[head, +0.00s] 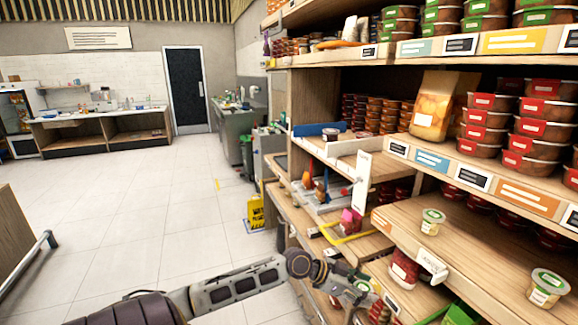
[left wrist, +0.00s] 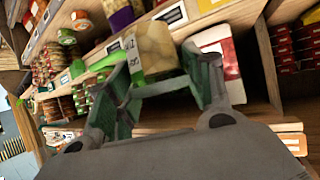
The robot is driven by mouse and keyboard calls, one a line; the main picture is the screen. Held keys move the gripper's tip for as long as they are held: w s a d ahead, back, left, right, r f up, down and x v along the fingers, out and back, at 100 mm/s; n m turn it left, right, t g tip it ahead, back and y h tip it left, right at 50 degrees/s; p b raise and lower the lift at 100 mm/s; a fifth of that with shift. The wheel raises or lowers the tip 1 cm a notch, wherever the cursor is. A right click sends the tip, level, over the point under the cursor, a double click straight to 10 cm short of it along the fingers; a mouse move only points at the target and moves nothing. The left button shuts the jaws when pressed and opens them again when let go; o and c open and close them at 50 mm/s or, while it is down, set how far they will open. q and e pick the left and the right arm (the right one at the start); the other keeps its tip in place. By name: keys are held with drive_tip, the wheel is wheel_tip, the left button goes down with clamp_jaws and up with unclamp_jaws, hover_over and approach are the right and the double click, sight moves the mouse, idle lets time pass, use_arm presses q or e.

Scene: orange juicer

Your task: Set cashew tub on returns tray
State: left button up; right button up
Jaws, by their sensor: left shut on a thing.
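My left gripper (head: 362,290) is low in the head view, in front of the lower shelves at right. In the left wrist view my left gripper (left wrist: 160,85) has its two fingers on either side of a tub with pale, nut-like contents (left wrist: 155,50), with a white label and green at its edge. It appears to be the cashew tub, gripped; its label is too blurred to read. A grey tray (head: 322,207) with small red and blue items sits on the shelf. I cannot tell whether it is the returns tray. My right gripper is not in view.
Small green-lidded tubs, one on the middle shelf (head: 432,222) and one at lower right (head: 547,288), stand nearby. A price-tagged shelf edge (head: 470,178) juts out above. Red-labelled tubs (head: 540,110) are stacked at right. Floor (head: 130,230) at left is clear.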

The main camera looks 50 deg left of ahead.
use_arm(q)
drive_tip(key=shift+d+f+n+y, duration=0.3)
drive_tip(key=shift+d+f, duration=0.2)
drive_tip(key=shift+f, duration=0.05)
drive_tip(key=shift+w+d+f+n+t+y, duration=0.1)
drive_tip(key=shift+d+f+n+t+y, duration=0.4)
drive_tip(key=shift+d+f+n+t, duration=0.15)
drive_tip(key=d+n+y, duration=0.1)
drive_tip(key=n+y, duration=0.1)
drive_tip(key=d+r+n+t+y, duration=0.1)
drive_tip(key=n+y, duration=0.1)
drive_tip(key=d+n+t+y, duration=0.1)
drive_tip(key=n+y, duration=0.1)
drive_tip(key=shift+r, duration=0.15)
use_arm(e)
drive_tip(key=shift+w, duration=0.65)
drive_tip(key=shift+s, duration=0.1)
use_arm(q)
drive_tip(key=shift+r+n+y, duration=0.25)
drive_tip(key=shift+r+y, duration=0.05)
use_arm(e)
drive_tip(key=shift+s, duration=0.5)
use_arm(q)
drive_tip(key=shift+s+a, duration=0.1)
drive_tip(key=shift+s, duration=0.1)
